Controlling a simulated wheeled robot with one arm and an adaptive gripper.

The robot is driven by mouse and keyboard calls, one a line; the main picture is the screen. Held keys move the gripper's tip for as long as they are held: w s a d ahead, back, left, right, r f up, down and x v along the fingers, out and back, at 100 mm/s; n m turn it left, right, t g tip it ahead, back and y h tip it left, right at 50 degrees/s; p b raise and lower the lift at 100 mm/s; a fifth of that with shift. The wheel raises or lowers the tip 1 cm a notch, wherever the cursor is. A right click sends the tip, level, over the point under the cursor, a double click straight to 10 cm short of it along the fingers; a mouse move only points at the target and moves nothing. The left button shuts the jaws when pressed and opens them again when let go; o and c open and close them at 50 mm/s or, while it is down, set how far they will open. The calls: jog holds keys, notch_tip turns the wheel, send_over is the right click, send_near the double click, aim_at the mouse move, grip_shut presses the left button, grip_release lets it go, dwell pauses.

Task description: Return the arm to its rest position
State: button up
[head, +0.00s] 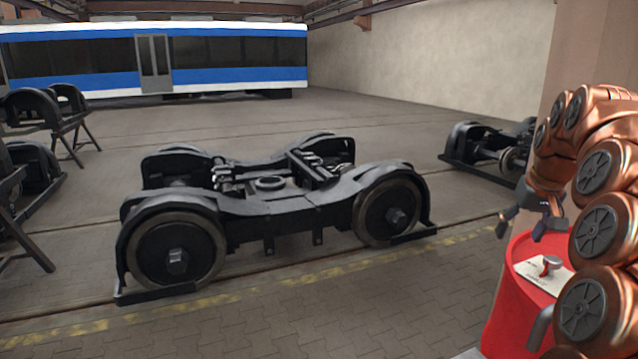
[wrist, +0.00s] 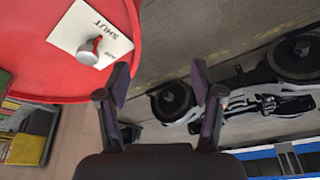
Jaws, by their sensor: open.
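My copper-coloured arm is bent at the right edge of the head view. My gripper (head: 528,226) hangs from it above the red round stand, its dark fingers spread apart. In the wrist view my gripper (wrist: 160,82) is open with nothing between its fingers. Past the fingers lie the stand on the left and the floor with bogies on the right.
A black bogie (head: 290,212) stands mid-floor, another (head: 478,150) behind right. A blue-white tram (head: 220,55) is at the back. Paving in front is clear.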

jog(key=s+a+f+n+g, duration=0.1)
jog(key=s+a+f, duration=0.1)
jog(key=s+a, duration=0.35)
jog(key=s+a+f+n+g+y, duration=0.1)
jog(key=s+a+f, duration=0.1)
jog(key=a, duration=0.6)
jog(key=s+a+f+n, duration=0.1)
jog(key=s+a+f, duration=0.1)
jog(key=s+a, duration=0.35)
jog(key=s+a+f+g, duration=0.1)
jog(key=s+a+f, duration=0.2)
jog(key=s, duration=0.4)
jog(key=s+a+f+g, duration=0.1)
jog(key=s+a+f, duration=0.2)
jog(key=s+f, duration=0.2)
jog(key=s+a+f+g, duration=0.1)
jog(key=s+a+f, duration=0.3)
jog(key=s, duration=0.6)
jog(key=shift+f, duration=0.6)
jog(key=shift+s, duration=0.1)
